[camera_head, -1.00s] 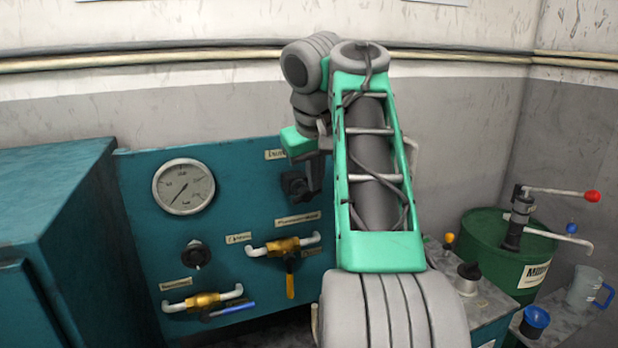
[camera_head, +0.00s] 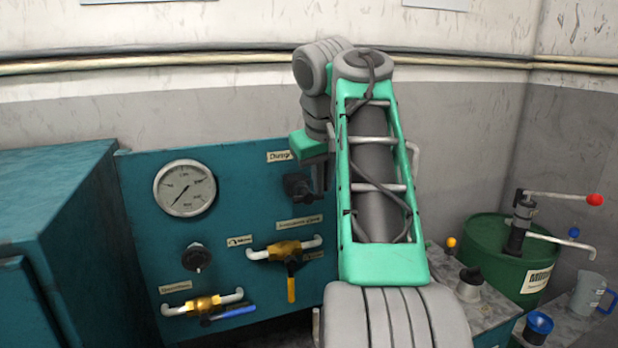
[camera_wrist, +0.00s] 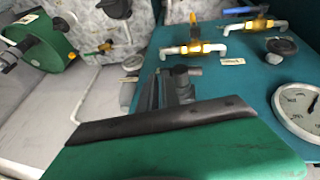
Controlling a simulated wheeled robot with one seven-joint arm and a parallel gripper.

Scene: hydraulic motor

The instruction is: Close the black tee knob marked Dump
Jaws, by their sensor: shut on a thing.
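The black tee knob (camera_head: 298,187) sits on the teal panel, just below the label reading Dump (camera_head: 280,156). My gripper (camera_head: 321,176) is at the knob's right side in the head view, with its fingers partly hidden behind my arm. In the wrist view my gripper (camera_wrist: 168,88) reaches to the panel and is shut on the dark knob (camera_wrist: 180,72). The fingers hide much of the knob there, and its exact turn angle is hard to tell.
The teal panel (camera_head: 148,230) also carries a gauge (camera_head: 184,188), a round black knob (camera_head: 197,258) and two brass valves (camera_head: 284,248) (camera_head: 203,304) with orange and blue levers. At right stand a green drum (camera_head: 490,246) with a pump handle and a jug (camera_head: 587,294).

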